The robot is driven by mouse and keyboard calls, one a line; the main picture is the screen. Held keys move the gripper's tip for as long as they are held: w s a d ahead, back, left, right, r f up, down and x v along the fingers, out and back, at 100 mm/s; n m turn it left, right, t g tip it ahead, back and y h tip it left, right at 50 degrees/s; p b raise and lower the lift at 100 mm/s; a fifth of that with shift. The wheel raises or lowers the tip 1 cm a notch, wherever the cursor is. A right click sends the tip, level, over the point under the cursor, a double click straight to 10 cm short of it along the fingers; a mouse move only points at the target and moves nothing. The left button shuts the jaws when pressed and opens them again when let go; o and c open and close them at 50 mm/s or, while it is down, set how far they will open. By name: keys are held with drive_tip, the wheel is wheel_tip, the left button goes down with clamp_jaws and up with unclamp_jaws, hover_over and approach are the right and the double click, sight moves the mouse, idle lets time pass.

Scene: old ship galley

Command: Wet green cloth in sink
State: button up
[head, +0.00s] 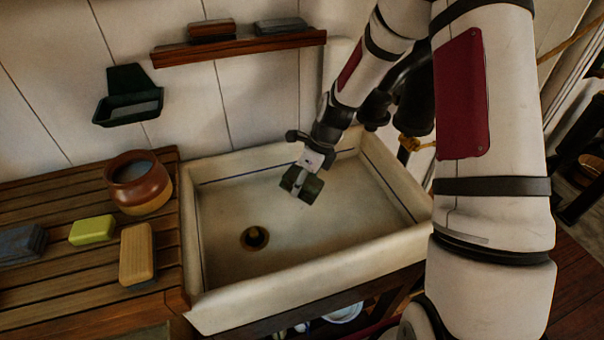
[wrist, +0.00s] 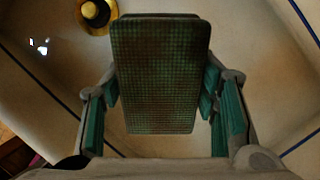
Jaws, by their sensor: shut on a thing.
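The green cloth (wrist: 160,75) is a dark green, finely checked, folded rectangular pad. My gripper (wrist: 160,108) is shut on it, with a teal-padded finger on each side. In the head view the cloth (head: 310,189) is a small dark green block at the end of my arm. My gripper (head: 300,180) holds it over the white sink (head: 350,255), inside the rim. I cannot tell its exact height above the basin floor. The drain (head: 254,238) lies left of and nearer than the cloth, and also shows at the top of the wrist view (wrist: 96,14). No water is visible.
A slatted wooden counter (head: 60,285) left of the sink holds a brown pot (head: 138,183), a yellow-green block (head: 92,230), a tan block (head: 136,254) and dark folded cloth (head: 20,243). Above are a wall dish (head: 130,105) and a wooden shelf (head: 240,47) with two blocks. The basin is otherwise empty.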

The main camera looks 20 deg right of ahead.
sight(294, 164)
drive_tip(key=shift+f+b, duration=0.85)
drive_tip(key=shift+f, duration=3.25)
drive_tip(key=shift+r+p, duration=1.55)
drive_tip(key=shift+r, duration=5.35)
drive_tip(key=shift+r, duration=0.1)
drive_tip(key=shift+r+p, duration=0.3)
drive_tip(key=shift+r, duration=1.6)
drive_tip(key=w+f+b, duration=0.4)
drive_tip(key=shift+w, duration=0.25)
drive_tip(key=shift+s+r, duration=0.1)
drive_tip(key=shift+s, duration=0.05)
